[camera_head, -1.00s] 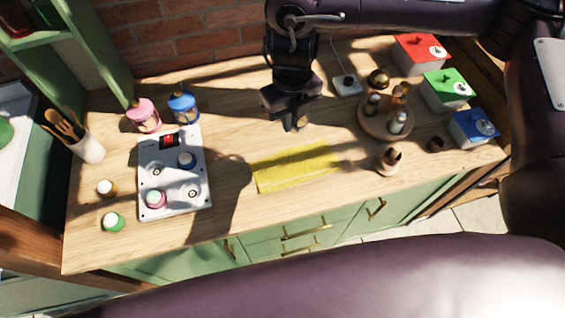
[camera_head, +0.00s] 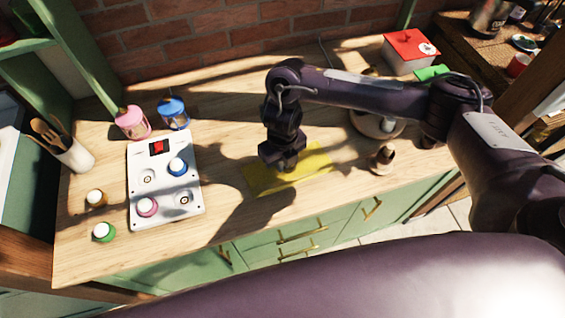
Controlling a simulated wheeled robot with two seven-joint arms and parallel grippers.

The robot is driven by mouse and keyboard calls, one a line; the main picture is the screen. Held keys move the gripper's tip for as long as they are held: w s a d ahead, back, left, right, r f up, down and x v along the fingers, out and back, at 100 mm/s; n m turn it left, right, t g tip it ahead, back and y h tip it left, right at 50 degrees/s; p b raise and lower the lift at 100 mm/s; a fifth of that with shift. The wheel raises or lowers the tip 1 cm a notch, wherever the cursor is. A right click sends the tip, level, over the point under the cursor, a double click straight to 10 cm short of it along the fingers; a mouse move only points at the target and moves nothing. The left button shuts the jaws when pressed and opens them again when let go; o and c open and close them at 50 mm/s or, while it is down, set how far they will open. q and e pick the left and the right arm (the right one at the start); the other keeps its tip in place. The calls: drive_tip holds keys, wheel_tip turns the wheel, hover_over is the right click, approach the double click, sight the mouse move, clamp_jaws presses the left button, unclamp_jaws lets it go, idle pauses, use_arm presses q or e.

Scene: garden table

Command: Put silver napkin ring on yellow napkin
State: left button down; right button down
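The yellow napkin (camera_head: 310,168) lies flat on the wooden counter, partly covered by my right gripper and its shadow. My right gripper (camera_head: 287,165) points down over the left middle of the napkin, low and close to the cloth. A small greyish shape shows at its fingertips, but I cannot tell whether it is the silver napkin ring or the fingers themselves. No silver napkin ring can be made out clearly elsewhere. My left gripper is not in view.
A round wooden tray (camera_head: 365,125) is partly hidden behind my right arm. A small wooden stand (camera_head: 383,157) is right of the napkin. A white panel (camera_head: 140,185) with coloured knobs lies left. Red box (camera_head: 405,62) and green box (camera_head: 430,72) stand back right.

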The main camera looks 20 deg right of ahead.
drive_tip(key=shift+f, duration=0.3)
drive_tip(key=shift+f, duration=0.1)
drive_tip(key=shift+f+b, duration=0.5)
drive_tip(key=shift+b, duration=0.1)
drive_tip(key=c, duration=2)
unclamp_jaws()
drive_tip(key=shift+s, duration=0.15)
drive_tip(key=o, duration=0.4)
drive_tip(key=shift+w, duration=0.2)
drive_tip(key=shift+r+p, duration=0.3)
drive_tip(key=shift+r, duration=0.05)
wheel_tip(320, 180, up, 13)
drive_tip(key=shift+f+p, duration=0.2)
drive_tip(key=shift+p, duration=0.4)
